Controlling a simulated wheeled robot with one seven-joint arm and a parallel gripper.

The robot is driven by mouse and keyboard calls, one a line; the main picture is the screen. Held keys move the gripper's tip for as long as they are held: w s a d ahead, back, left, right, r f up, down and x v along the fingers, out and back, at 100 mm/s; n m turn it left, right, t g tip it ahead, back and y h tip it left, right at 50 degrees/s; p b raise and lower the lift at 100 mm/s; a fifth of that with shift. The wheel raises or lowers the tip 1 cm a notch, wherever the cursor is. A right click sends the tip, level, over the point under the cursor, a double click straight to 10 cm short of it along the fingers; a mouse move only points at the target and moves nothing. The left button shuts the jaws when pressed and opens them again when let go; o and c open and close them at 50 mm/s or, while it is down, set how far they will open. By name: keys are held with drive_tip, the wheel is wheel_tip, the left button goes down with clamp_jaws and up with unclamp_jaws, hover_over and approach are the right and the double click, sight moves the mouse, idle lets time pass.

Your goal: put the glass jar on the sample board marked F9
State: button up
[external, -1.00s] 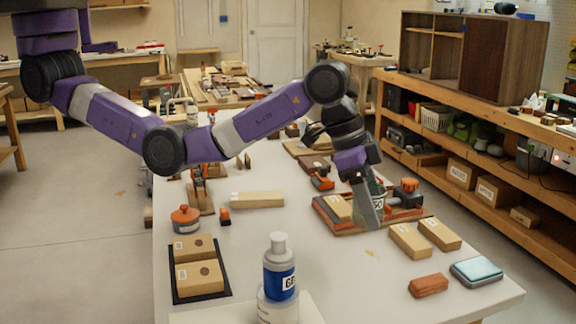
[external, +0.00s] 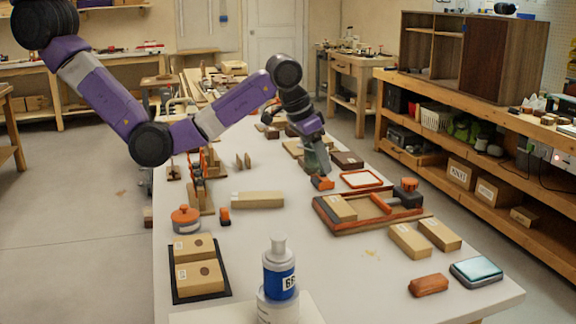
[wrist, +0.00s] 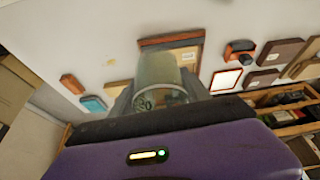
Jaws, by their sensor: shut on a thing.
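The glass jar (wrist: 157,72) is a pale, see-through greenish cylinder with a dark-lettered label. It sits between the two fingers of my gripper (external: 318,162), which is shut on it. In the external view my gripper is over the far middle of the bench, beside the small orange-and-black tool; the jar is largely masked by the fingers there. Flat boards lie close by: a brown one (external: 346,160) just right of my gripper and a tan one (external: 294,147) behind it. I cannot read any F9 mark on them.
An orange-edged tray (external: 340,226) holding a tan block stands nearer the camera. An orange square frame (external: 362,179) lies behind it. A blue-labelled bottle (external: 279,270) stands at the front.

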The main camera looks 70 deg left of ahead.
drive_tip(key=s+a+r+n+y+p, duration=0.1)
drive_tip(key=s+a+n+p, duration=0.1)
drive_tip(key=a, duration=0.4)
drive_tip(key=s+a+r+n+y+p, duration=0.1)
drive_tip(key=s+a+r+n, duration=0.15)
drive_tip(key=a, duration=0.35)
drive_tip(key=r+n+g+y, duration=0.2)
drive_tip(key=n+g, duration=0.1)
drive_tip(key=n, duration=0.4)
hover_over(259, 192)
drive_tip(key=d, duration=0.1)
drive_tip(key=f+b, duration=0.1)
drive_tip(key=f, duration=0.4)
drive_tip(key=f+b, duration=0.2)
drive_tip(key=f, duration=0.2)
drive_tip(key=f+b, duration=0.1)
drive_tip(key=f, duration=0.4)
drive_tip(key=shift+s+d+f+b, duration=0.1)
drive_tip(key=shift+s+f+b, duration=0.2)
drive_tip(key=shift+s, duration=0.05)
drive_tip(key=shift+f, duration=2.65)
drive_tip(key=shift+f, duration=0.15)
drive_tip(key=o, duration=1.5)
drive_tip(key=shift+c, duration=0.2)
